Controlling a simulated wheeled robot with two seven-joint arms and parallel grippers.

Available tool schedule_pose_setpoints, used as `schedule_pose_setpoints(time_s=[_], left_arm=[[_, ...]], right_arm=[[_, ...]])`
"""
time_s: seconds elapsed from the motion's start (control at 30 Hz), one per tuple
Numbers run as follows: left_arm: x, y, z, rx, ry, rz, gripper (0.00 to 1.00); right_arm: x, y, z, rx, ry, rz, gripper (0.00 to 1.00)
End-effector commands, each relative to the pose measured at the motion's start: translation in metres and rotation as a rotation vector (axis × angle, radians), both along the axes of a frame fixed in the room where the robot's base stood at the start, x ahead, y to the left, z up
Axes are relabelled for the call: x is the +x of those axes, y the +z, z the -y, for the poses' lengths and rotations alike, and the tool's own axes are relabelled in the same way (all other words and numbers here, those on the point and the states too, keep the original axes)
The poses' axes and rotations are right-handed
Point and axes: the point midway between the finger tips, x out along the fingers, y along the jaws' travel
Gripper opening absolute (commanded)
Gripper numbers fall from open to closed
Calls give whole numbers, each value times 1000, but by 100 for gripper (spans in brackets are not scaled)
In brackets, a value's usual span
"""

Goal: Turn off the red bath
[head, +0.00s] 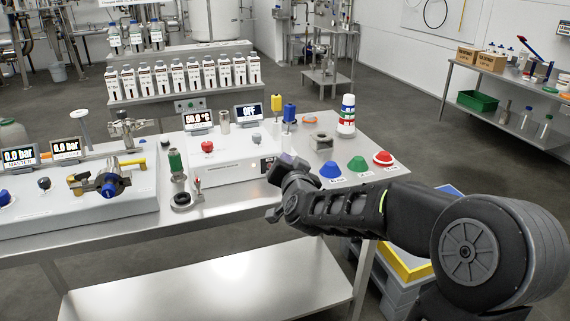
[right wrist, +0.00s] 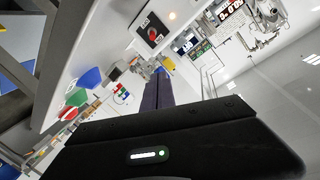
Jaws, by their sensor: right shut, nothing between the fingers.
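The bath unit is a low white box (head: 232,163) on the steel table, with a red knob (head: 208,147) and a grey knob (head: 256,138) on top. Behind it, one display (head: 198,118) reads about 50.0 °C and another (head: 248,112) seems to read OFF. A small dark panel (head: 268,165) is on its front right; in the right wrist view it shows a red switch (right wrist: 153,34). My right gripper (head: 283,168) is at the box's right front corner, apart from the switch. Its fingers (right wrist: 159,74) are shut and empty. My left gripper is out of view.
Blue (head: 331,170), green (head: 357,164) and red (head: 383,158) cones stand right of the box, close to my right arm. Left is another unit with a brass valve (head: 104,181). The lower shelf (head: 220,282) is bare.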

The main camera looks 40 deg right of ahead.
Motion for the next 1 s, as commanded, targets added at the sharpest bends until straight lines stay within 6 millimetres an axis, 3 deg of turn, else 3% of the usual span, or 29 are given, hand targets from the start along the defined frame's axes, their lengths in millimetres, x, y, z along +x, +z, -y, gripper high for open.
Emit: schedule_pose_setpoints(time_s=[0.43, 0.67, 1.0], left_arm=[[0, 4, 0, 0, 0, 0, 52], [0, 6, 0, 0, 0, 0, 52], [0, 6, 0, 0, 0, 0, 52]], right_arm=[[72, -15, 40, 0, 1, -5, 0], [65, -38, 18, 1, 1, -3, 0], [63, -43, 14, 1, 0, -1, 0]])
